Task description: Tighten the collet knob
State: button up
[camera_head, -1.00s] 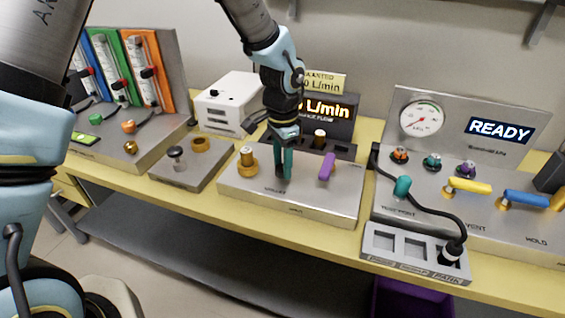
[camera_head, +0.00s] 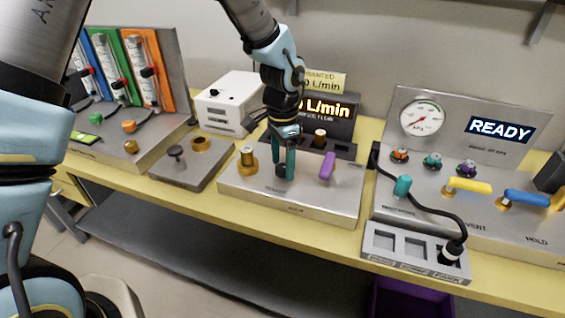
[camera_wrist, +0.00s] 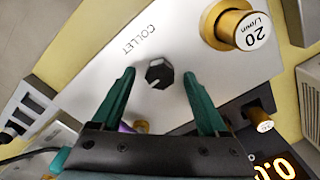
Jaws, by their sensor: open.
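The collet knob (camera_wrist: 159,73) is a black faceted knob with a white pointer mark, on a grey metal plate beside the printed word COLLET. In the wrist view it lies between and just beyond the fingertips of my open gripper (camera_wrist: 159,75), with a gap on both sides. In the head view my gripper (camera_head: 284,172), with teal fingers, points down over the middle of the plate (camera_head: 310,204). The knob (camera_head: 281,171) shows dark between the fingers there and is partly hidden. I cannot tell the exact height of the fingertips above the plate.
A brass post marked 20 L/min (camera_wrist: 236,28) stands beside the knob. A purple lever (camera_head: 328,166) is right of my gripper. A display (camera_head: 325,108) and a dark rack with a brass piece (camera_head: 320,136) stand behind. A READY panel (camera_head: 470,125) is further right.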

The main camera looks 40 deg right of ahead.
aim_at(282, 166)
notch_tip(282, 166, up, 11)
jog(key=b, duration=0.2)
jog(key=shift+f, duration=0.15)
dwell(0.4)
jog(key=w+a+n, duration=0.4)
jog(key=a, duration=0.6)
jog(key=w+a+n, duration=0.4)
jog(key=a+n, duration=0.1)
jog(key=a, duration=0.6)
jog(key=w+a+f+n+t, duration=0.1)
jog(key=w+a+n, duration=0.3)
jog(key=a, duration=0.6)
jog(key=shift+a+n, duration=0.25)
jog(key=shift+n, duration=0.05)
jog(key=s+a+n, duration=0.1)
jog(key=a, duration=0.2)
jog(key=s+a+n, duration=0.1)
jog(key=a+n, duration=0.1)
jog(key=a, duration=0.1)
jog(key=s+a+n, duration=0.1)
jog(key=a+n, duration=0.1)
jog(key=a, duration=0.2)
jog(key=shift+f+t, duration=0.3)
jog(key=shift+f, duration=0.1)
jog(key=shift+c, duration=0.2)
